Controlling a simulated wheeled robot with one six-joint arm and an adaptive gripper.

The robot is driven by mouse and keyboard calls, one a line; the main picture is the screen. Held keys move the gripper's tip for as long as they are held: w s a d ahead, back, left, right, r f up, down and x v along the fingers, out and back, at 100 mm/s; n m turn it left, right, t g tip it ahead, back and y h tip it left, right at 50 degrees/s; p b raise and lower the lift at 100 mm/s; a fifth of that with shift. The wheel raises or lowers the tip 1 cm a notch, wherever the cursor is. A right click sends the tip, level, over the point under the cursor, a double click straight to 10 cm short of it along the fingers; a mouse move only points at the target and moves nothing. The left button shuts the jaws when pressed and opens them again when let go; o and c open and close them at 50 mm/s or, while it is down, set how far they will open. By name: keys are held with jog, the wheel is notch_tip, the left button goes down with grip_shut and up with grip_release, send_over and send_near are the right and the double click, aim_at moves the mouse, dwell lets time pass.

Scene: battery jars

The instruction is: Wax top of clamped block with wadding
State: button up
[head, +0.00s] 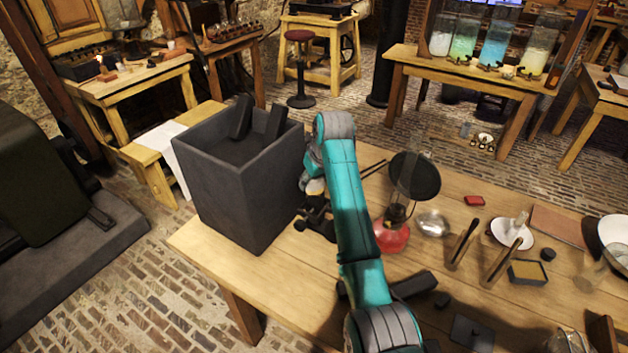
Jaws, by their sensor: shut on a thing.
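My teal arm reaches over the wooden table (215,262). My gripper (316,218) is a dark shape low beside the big grey box, partly hidden behind my arm. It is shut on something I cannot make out. I cannot pick out the wadding. I cannot identify a clamped block with certainty; my arm covers part of the table. A small dark open tin (527,272) with a yellowish filling lies to the right, and it may be wax.
The open grey box (235,190) stands left of my arm with two dark slabs in it. A red-based burner (392,236), a round dark disc (414,177), a metal bowl (432,223), two upright thin pieces (463,243) and a white dish (511,233) stand to the right.

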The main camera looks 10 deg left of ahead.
jog(key=shift+w+a, duration=0.1)
jog(key=shift+a, duration=0.35)
jog(key=shift+w+a, duration=0.2)
jog(key=shift+a, duration=0.1)
jog(key=shift+d+r, duration=0.1)
jog(key=shift+r, duration=0.8)
jog(key=shift+s+r, duration=0.1)
jog(key=shift+r, duration=2.95)
